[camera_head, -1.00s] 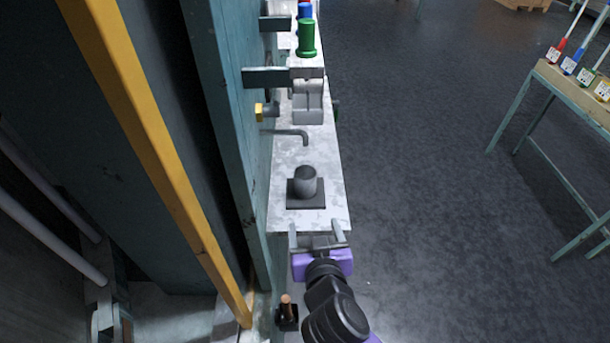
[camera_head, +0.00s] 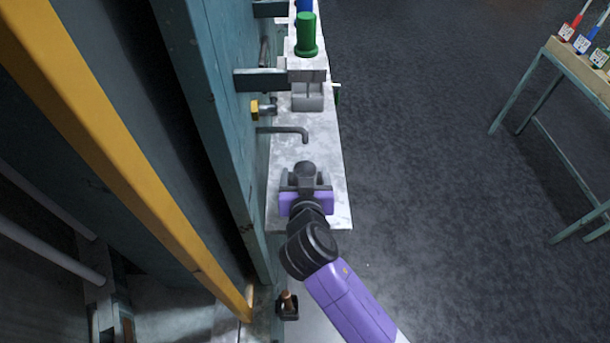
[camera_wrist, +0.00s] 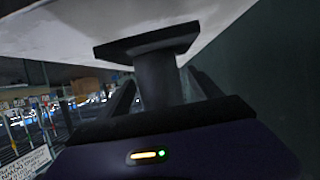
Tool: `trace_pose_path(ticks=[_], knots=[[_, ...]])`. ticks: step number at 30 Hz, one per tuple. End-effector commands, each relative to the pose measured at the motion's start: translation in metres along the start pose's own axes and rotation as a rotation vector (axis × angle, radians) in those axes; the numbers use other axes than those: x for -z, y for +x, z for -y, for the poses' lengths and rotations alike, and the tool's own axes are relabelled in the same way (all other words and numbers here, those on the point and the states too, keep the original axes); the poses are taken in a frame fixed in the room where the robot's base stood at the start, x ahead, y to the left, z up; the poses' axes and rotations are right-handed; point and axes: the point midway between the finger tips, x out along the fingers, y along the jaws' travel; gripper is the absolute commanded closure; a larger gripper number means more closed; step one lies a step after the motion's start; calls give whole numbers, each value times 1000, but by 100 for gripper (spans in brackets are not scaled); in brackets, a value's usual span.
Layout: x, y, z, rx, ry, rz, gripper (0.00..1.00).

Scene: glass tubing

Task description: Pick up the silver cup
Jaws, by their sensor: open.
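The silver cup (camera_head: 304,170) stands on the pale shelf (camera_head: 337,190) in the head view, its near side hidden by my gripper. My gripper (camera_head: 305,178) is open, with one finger on each side of the cup. In the wrist view, which looks upside down, the cup (camera_wrist: 157,82) rises from a dark square pad (camera_wrist: 147,42). The fingers (camera_wrist: 160,95) flank it there. Whether either finger touches the cup is not clear.
A bent grey pipe (camera_head: 285,130) juts from the wall behind the cup. A grey block (camera_head: 307,97) and a green cylinder (camera_head: 307,40) stand farther along the shelf. A teal wall (camera_head: 205,110) runs close on the left. Open floor (camera_head: 425,170) lies right.

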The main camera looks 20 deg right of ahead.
Motion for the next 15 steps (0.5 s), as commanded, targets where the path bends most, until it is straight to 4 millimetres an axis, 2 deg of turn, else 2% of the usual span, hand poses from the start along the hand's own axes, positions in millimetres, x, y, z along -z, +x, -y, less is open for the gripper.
trace_pose_path(ticks=[6,15], knots=[[1,25,0,0,1,0,26],[0,29,0,1,1,-1,28]])
